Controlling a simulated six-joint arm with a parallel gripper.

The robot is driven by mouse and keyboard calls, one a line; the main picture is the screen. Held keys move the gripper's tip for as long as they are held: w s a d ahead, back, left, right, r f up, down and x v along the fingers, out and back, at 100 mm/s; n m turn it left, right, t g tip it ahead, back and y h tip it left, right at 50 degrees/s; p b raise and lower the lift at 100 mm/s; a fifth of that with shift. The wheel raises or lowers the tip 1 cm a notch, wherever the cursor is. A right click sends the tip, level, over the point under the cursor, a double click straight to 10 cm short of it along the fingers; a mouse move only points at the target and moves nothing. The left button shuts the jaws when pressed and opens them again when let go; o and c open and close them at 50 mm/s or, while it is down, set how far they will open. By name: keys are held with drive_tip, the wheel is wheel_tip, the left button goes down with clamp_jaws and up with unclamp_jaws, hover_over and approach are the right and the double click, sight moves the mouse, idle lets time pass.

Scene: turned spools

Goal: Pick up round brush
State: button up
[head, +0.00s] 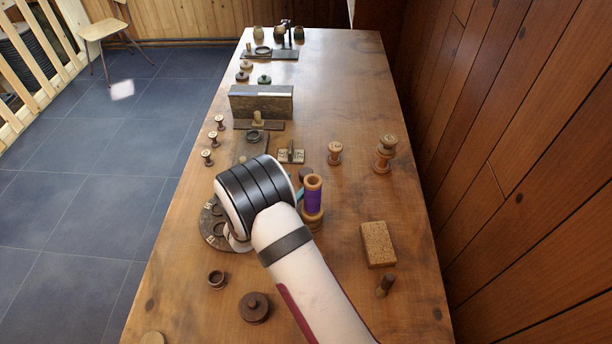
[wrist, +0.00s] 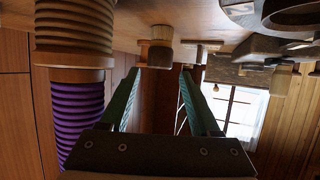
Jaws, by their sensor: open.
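My gripper (head: 299,192) is mostly hidden behind my wrist in the head view. In the wrist view, its two teal fingers (wrist: 160,72) stand apart with nothing held between them.
A cork block (head: 378,244) lies between the purple spool and the front right. A small cup (head: 216,279) and a lidded round pot (head: 254,307) stand front left. Two spools (head: 334,153) (head: 385,154) stand farther back. The wooden table (head: 345,95) is clear at back right.

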sight(303, 178)
drive_tip(key=x, duration=0.6)
drive_tip(key=shift+w+d+f, duration=0.1)
drive_tip(key=shift+w+f, duration=0.05)
drive_tip(key=shift+f, duration=0.1)
clamp_jaws()
